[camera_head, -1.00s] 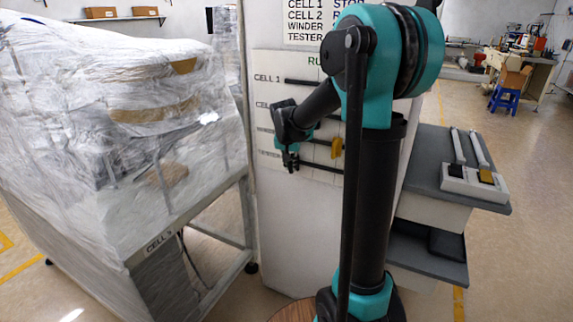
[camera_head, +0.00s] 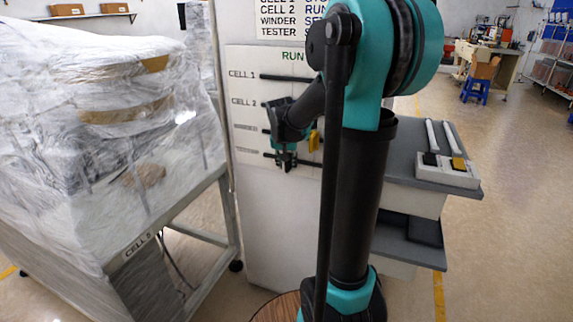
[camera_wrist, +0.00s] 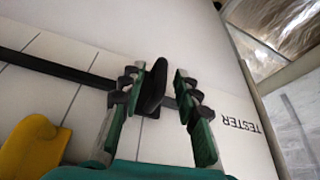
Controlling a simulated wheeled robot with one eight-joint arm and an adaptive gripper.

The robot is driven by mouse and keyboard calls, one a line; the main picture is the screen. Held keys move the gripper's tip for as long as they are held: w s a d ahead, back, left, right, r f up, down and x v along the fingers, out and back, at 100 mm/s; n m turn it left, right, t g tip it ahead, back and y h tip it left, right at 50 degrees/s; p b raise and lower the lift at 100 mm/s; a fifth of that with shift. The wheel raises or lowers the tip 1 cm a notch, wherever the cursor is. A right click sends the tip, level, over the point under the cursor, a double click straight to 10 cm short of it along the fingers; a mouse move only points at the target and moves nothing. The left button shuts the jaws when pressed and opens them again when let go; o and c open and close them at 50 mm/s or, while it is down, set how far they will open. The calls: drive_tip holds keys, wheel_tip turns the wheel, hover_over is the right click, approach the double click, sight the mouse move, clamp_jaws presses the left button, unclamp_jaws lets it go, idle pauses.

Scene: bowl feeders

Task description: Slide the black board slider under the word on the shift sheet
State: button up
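The board (camera_head: 248,190) is a pale panel with dark horizontal rails in rows CELL 1, CELL 2, WINDER and TESTER. The shift sheet (camera_head: 285,22) hangs above it; its right part is hidden by my arm. The heading RUN (camera_head: 291,56) shows at the board's top. My gripper (camera_head: 286,166) is at the left part of the TESTER rail. In the wrist view, the black slider (camera_wrist: 153,88) stands between the fingers of my open gripper (camera_wrist: 155,84). It is close to the left finger, contact unclear, with a gap to the right finger.
A yellow slider (camera_head: 314,140) sits on the WINDER rail, right of my gripper; it also shows in the wrist view (camera_wrist: 32,148). A film-wrapped machine (camera_head: 95,130) stands left. A grey bench (camera_head: 395,158) with a white two-lever block (camera_head: 447,175) stands right.

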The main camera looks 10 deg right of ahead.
drive_tip(key=shift+r, duration=0.1)
drive_tip(key=v, duration=1.1)
drive_tip(key=shift+r, duration=0.4)
drive_tip(key=shift+s+a, duration=0.1)
drive_tip(key=shift+s, duration=0.05)
drive_tip(key=a+r+m+g+h, duration=0.1)
drive_tip(key=a+r+m, duration=0.3)
drive_tip(key=r, duration=0.1)
drive_tip(key=shift+h, duration=0.3)
drive_tip(key=x, duration=1.6)
drive_tip(key=shift+s+d+f, duration=0.3)
drive_tip(key=shift+d+f, duration=0.1)
drive_tip(key=shift+c, duration=0.3)
clamp_jaws()
